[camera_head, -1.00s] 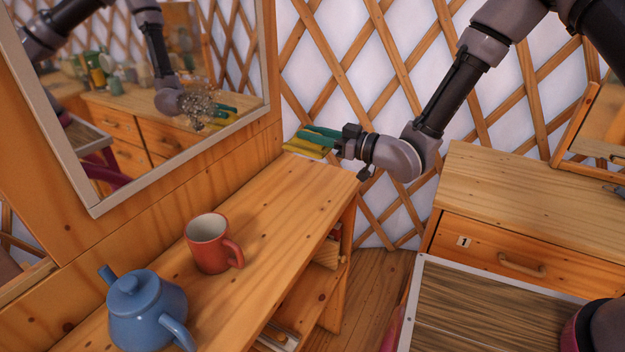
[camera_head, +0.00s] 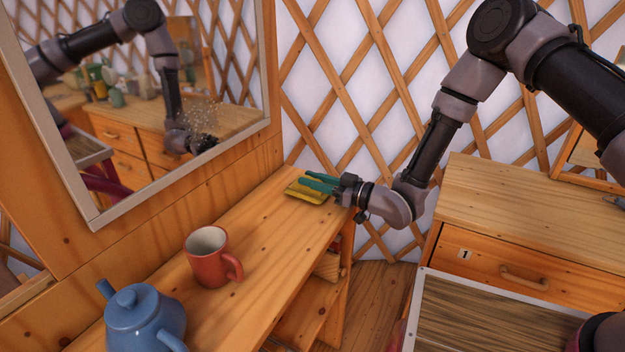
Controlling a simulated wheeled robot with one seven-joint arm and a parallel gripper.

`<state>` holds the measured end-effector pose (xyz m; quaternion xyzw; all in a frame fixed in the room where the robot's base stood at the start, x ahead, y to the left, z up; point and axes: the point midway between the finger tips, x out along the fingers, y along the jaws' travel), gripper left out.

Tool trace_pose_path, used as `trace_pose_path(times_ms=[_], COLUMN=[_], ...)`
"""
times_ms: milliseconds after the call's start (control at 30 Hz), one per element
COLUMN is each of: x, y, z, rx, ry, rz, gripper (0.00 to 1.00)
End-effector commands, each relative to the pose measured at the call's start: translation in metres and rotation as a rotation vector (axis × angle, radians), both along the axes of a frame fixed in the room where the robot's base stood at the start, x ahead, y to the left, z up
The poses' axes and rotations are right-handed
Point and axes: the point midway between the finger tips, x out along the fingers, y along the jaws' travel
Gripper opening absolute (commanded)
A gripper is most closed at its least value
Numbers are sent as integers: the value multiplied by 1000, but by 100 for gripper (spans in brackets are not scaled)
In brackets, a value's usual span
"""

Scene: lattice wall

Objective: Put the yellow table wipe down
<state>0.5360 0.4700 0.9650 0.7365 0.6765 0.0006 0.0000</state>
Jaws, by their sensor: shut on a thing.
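The yellow table wipe (camera_head: 306,192) is a flat yellow cloth at the far end of the wooden dressing table (camera_head: 262,240). It lies at or very close to the tabletop; I cannot tell whether it rests fully on it. My gripper (camera_head: 322,183) reaches in from the right with green fingers lying over the wipe. The gripper is shut on the wipe, and its fingers hide part of the cloth.
A red mug (camera_head: 209,258) and a blue teapot (camera_head: 143,318) stand nearer on the same table. A mirror (camera_head: 150,100) rises along its left side. A drawer cabinet (camera_head: 530,210) stands at the right. Bare tabletop lies between the mug and the wipe.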

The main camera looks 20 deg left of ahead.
Motion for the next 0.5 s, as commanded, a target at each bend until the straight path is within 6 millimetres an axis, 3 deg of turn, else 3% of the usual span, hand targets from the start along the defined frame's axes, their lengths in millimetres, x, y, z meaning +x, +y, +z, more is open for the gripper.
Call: trace_pose_path(times_ms=[100,133,200,500], x=[0,0,0,0], y=[0,0,0,0], z=[-4,-4,-3,-3], rx=[0,0,0,0], ry=[0,0,-1,0], rz=[0,0,0,0], gripper=[0,37,59,59])
